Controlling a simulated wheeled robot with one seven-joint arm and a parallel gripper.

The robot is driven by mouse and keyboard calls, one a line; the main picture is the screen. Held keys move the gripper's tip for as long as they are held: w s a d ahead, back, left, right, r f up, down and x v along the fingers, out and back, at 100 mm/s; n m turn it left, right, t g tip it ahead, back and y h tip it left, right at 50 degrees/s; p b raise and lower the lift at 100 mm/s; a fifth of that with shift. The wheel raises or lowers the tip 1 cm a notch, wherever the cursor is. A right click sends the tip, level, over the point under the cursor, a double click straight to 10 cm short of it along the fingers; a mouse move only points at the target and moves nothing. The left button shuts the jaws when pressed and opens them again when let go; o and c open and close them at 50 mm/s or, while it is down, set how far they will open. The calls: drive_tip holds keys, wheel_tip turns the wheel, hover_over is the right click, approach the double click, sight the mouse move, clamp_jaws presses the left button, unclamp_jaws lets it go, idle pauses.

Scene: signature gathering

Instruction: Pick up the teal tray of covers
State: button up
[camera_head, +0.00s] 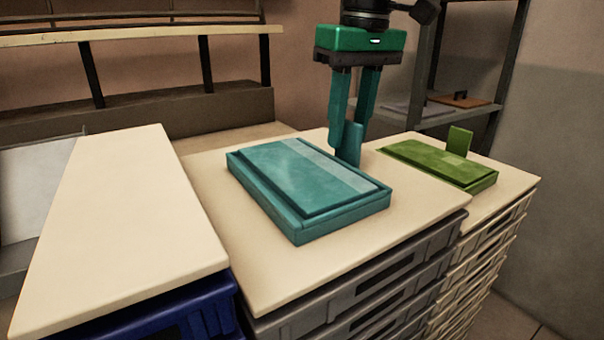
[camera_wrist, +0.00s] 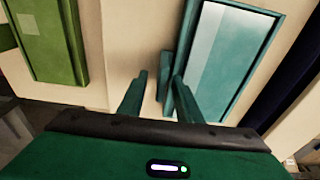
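The teal tray of covers (camera_head: 300,225) lies flat on the middle cream top, with a flat cover and a paler band on it. A teal upright tab (camera_head: 350,145) stands at its far right side. The wrist view shows the tray (camera_wrist: 228,62) at upper right and the tab (camera_wrist: 166,78) beside its edge. My gripper (camera_head: 348,132) points down over that side of the tray, its fingers apart around the tab. In the wrist view my gripper (camera_wrist: 160,77) has a clear gap left of the tab; the right finger looks very close to it, and I cannot tell if they touch.
A green tray (camera_head: 440,165) with its own upright tab lies on the right-hand top (camera_head: 513,187). The left cream top (camera_head: 125,215) is bare, over a blue crate (camera_head: 190,318). Grey crates (camera_head: 370,290) stack under the middle top. A shelf (camera_head: 430,112) stands behind.

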drive_tip(key=shift+f, duration=0.15)
clamp_jaws()
idle(1.5)
